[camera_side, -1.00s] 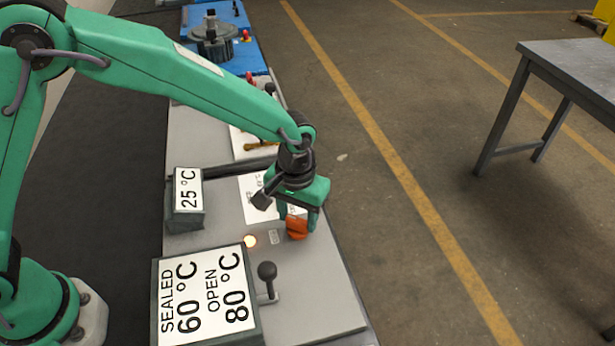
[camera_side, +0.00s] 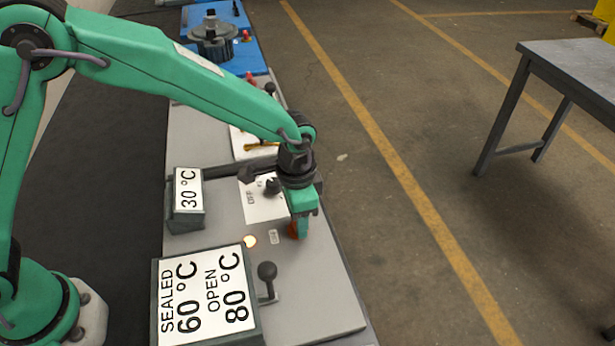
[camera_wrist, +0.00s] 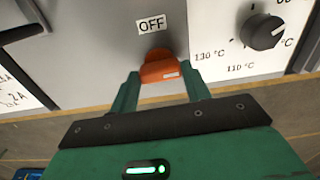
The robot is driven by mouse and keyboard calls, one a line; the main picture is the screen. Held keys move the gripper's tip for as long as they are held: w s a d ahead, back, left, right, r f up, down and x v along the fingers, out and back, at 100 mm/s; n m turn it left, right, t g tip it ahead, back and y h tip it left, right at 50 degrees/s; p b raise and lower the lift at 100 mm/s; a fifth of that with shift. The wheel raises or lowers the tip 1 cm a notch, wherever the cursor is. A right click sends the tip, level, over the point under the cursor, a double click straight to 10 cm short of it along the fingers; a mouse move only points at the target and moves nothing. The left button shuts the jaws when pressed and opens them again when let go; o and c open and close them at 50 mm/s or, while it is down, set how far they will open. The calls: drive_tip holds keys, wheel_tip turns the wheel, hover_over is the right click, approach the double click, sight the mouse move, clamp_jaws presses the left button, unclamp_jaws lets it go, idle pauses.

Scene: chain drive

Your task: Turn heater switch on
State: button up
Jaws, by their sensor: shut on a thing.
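The orange heater switch (camera_side: 293,230) is a knob on the grey panel, mostly hidden by my gripper (camera_side: 301,235) in the side view. In the wrist view the orange switch (camera_wrist: 158,66) sits between the two green fingers of my gripper (camera_wrist: 160,80), which is shut on it. A small label reading OFF (camera_wrist: 152,24) is beside the switch. A round indicator light (camera_side: 249,241) glows warm on the panel. The small display (camera_side: 187,195) reads 30 °C.
A black dial (camera_wrist: 265,32) with temperature marks is beside the switch. A black-knobbed lever (camera_side: 267,271) and a large sign (camera_side: 205,295) reading SEALED 60 °C, OPEN 80 °C are nearer the camera. A grey table (camera_side: 580,75) stands apart at right.

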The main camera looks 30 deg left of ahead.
drive_tip(key=shift+m, duration=0.3)
drive_tip(key=o, duration=1)
drive_tip(key=shift+r, duration=0.15)
drive_tip(key=shift+r, duration=3.8)
